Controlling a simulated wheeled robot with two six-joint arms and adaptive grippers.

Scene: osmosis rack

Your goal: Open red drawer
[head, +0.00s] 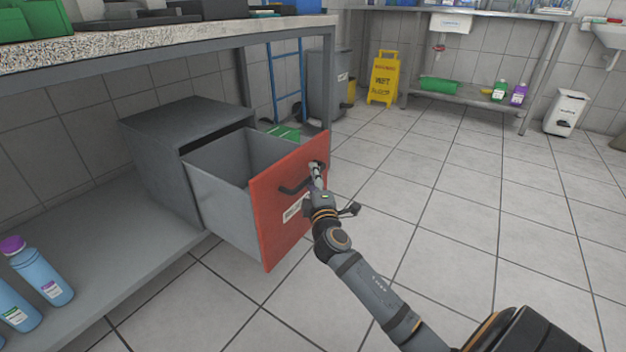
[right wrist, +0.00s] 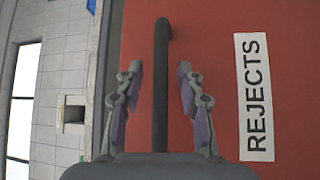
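The red drawer (head: 272,232) stands pulled well out of its grey cabinet (head: 165,150), and its grey inside shows empty where visible. Its dark bar handle (head: 292,188) is on the red front. My right gripper (head: 317,172) is at the handle. In the right wrist view, the open fingers of my right gripper (right wrist: 159,78) stand on either side of the handle (right wrist: 161,50), with a gap on each side. The red front (right wrist: 215,60) fills much of that view. My left gripper is not in view.
The cabinet sits on a low grey shelf (head: 110,240) under a speckled worktop (head: 150,42). Blue bottles (head: 42,272) stand on the shelf at left. A yellow wet-floor sign (head: 384,78) stands behind. The tiled floor (head: 480,200) at right is clear.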

